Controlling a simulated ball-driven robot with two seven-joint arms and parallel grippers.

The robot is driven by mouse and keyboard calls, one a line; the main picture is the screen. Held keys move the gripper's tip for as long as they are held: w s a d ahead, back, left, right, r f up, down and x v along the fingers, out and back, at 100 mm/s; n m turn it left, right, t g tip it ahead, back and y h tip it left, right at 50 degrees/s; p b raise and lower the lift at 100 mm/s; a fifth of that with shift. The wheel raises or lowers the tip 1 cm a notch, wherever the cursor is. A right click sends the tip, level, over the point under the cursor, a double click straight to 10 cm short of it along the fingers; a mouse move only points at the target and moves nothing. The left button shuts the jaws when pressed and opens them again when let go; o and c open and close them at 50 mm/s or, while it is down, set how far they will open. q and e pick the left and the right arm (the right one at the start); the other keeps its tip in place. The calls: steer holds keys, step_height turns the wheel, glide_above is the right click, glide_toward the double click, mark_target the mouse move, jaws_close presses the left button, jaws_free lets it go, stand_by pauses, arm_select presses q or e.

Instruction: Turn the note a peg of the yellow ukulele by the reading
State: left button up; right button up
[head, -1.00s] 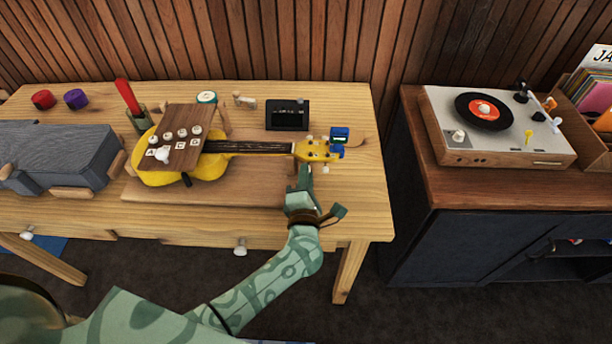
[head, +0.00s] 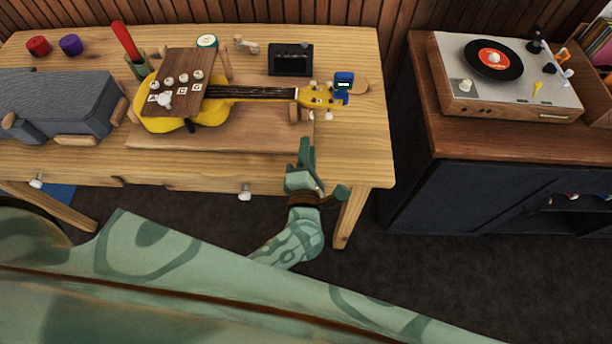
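The yellow ukulele (head: 211,113) lies on the workbench, neck pointing right. Its headstock (head: 322,96) has small pale pegs along both edges; I cannot tell which is note A.
A wooden panel (head: 180,75) with knobs and lettered tiles covers part of the ukulele body. A black box (head: 290,59) stands behind the neck. A grey case (head: 50,102) lies at left. A record player (head: 505,78) sits on a separate cabinet at right.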

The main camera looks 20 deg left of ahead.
arm_select(q)
steer(key=v, duration=0.8)
steer(key=shift+s, duration=0.1)
